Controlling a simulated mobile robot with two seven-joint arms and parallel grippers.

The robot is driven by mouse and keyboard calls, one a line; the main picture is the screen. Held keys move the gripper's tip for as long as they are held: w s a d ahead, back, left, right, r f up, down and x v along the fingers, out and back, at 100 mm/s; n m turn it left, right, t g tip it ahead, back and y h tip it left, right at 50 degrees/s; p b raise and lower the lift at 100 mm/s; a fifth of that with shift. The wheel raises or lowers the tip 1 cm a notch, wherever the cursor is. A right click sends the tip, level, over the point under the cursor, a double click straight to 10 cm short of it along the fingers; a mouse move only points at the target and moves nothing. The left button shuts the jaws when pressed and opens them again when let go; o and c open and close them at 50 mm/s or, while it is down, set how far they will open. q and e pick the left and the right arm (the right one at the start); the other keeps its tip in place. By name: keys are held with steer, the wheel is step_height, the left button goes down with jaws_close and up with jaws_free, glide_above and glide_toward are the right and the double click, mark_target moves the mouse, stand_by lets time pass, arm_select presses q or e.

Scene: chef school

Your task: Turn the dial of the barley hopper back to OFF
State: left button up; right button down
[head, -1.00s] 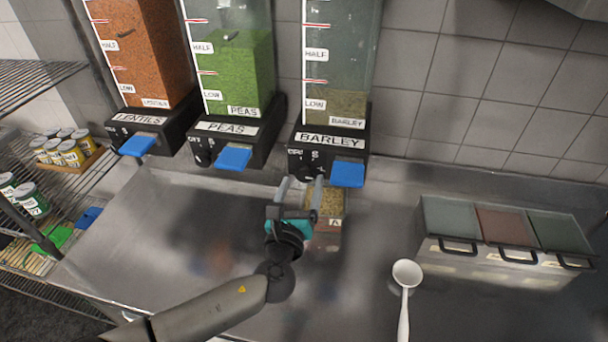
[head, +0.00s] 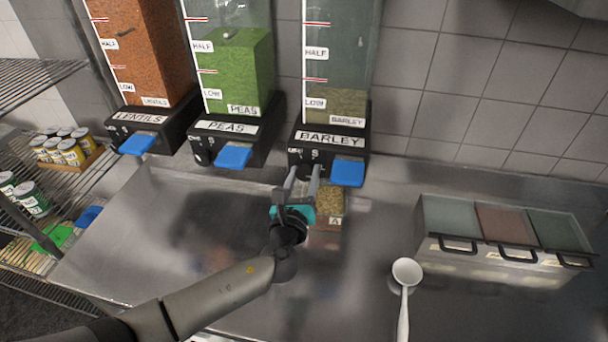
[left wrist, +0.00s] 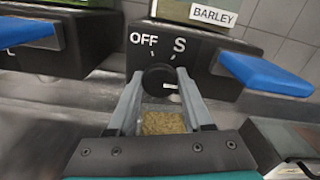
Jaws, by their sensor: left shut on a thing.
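The barley hopper (head: 330,139) hangs on the back wall. It is a clear bin with a low fill of grain over a black base with a BARLEY label. Its round black dial (left wrist: 159,78) sits on the front of the base, below the labels OFF and S. The dial's white mark points to the right, away from OFF. My left gripper (head: 303,172) has come up from below and is shut on the dial, one finger on each side; the wrist view shows this too (left wrist: 160,92). My right gripper is not in view.
A blue flap (head: 348,173) sticks out right of the dial. A grain-filled container (head: 331,200) stands below the hopper. The peas hopper (head: 227,128) and lentils hopper (head: 140,118) are at left. A white ladle (head: 407,272) and lidded bins (head: 480,260) are at right.

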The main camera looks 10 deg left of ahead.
arm_select(q)
jaws_close()
